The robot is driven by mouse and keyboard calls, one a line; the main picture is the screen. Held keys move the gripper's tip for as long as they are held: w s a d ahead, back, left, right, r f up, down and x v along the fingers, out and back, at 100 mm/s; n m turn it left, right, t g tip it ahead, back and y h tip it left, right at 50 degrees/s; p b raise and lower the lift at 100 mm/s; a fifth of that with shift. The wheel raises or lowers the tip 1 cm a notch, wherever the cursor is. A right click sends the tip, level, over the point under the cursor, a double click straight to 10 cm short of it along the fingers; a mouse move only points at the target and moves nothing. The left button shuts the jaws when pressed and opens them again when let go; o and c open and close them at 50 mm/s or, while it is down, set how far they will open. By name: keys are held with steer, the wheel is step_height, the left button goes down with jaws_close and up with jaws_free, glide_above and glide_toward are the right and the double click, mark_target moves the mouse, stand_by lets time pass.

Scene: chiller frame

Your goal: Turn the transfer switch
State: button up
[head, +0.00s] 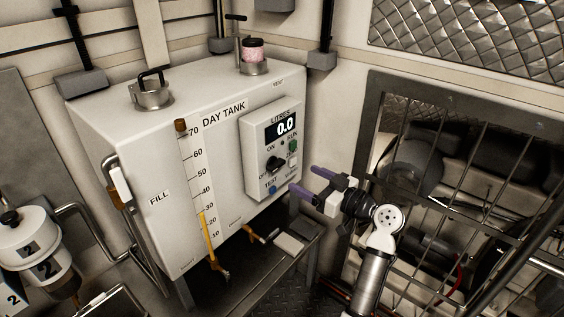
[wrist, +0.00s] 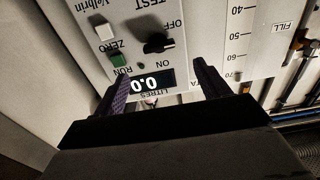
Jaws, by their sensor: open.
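The black transfer switch knob (head: 274,163) sits on the grey control box (head: 256,149) on the front of the white day tank, between ON and OFF marks. It also shows in the wrist view (wrist: 158,43), upside down. I cannot tell for sure which mark it points at. The display (head: 286,128) reads 0.0. My gripper (head: 311,182) has purple fingers and is open and empty, to the right of the box in the head view. In the wrist view its fingertips (wrist: 160,72) stand apart on either side of the display, with the knob beyond them. No contact with the knob is visible.
A green button (head: 293,145) and a blue TEST button (head: 272,190) lie close to the knob. A sight gauge (head: 206,214) runs down the tank front. A barred metal frame (head: 460,190) stands on the right, behind my arm. A small ledge (head: 290,243) is below the box.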

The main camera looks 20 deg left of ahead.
mark_target(280, 165)
steer(key=p+x, duration=0.2)
steer(key=x, duration=0.7)
steer(key=shift+a, duration=0.1)
steer(key=c, duration=1)
